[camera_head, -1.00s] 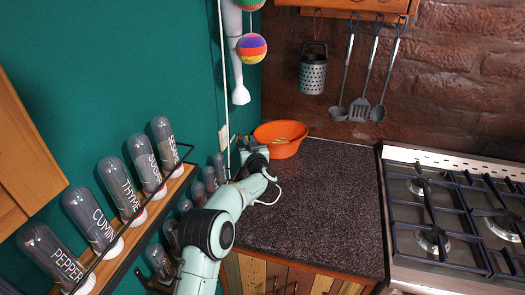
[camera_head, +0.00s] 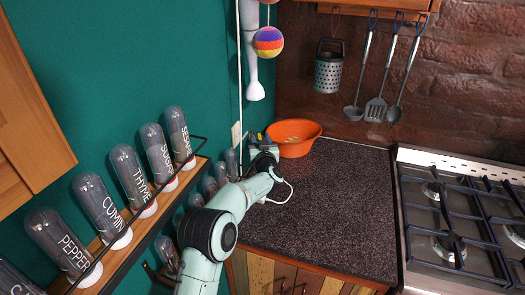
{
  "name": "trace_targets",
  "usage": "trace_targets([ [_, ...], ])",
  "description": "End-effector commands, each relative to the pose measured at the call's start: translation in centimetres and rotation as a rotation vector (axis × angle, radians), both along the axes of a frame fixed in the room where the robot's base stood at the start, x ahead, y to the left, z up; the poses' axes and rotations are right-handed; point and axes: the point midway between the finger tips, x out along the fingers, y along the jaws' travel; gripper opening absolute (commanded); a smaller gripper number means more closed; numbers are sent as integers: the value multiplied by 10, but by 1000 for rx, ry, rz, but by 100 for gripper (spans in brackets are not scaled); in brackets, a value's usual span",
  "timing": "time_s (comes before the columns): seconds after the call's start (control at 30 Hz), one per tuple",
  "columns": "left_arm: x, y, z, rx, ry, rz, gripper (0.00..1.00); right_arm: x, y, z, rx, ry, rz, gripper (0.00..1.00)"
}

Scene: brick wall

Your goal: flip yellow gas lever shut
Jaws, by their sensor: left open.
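I cannot make out a yellow gas lever in this view. My left arm reaches up from the bottom to the back left corner of the counter. My left gripper (camera_head: 257,139) is at its end, by the green wall and just left of an orange bowl (camera_head: 298,150). The gripper is small and partly hidden by my own wrist. It is open, and I see nothing held in it. My right gripper is not in view.
A dark speckled counter (camera_head: 330,210) is mostly clear. A gas stove (camera_head: 450,240) stands at right. A spice rack (camera_head: 125,240) with labelled jars runs along the left wall, close to my arm. A white cable lies by my wrist. Utensils (camera_head: 375,108) hang on the brick wall.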

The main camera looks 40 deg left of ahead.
Motion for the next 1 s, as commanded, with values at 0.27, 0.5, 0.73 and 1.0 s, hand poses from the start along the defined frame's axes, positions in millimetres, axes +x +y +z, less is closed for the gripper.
trace_targets([
  [0.27,-37,-40,-6,-1,1,-4,40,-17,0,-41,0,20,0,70],
  [0.5,-70,-75,-3,-1,1,-3,40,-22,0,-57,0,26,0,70],
  [0.73,-85,-91,-1,1,1,0,40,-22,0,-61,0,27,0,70],
  [1.0,-86,-93,-1,0,1,0,40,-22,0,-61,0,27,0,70],
])
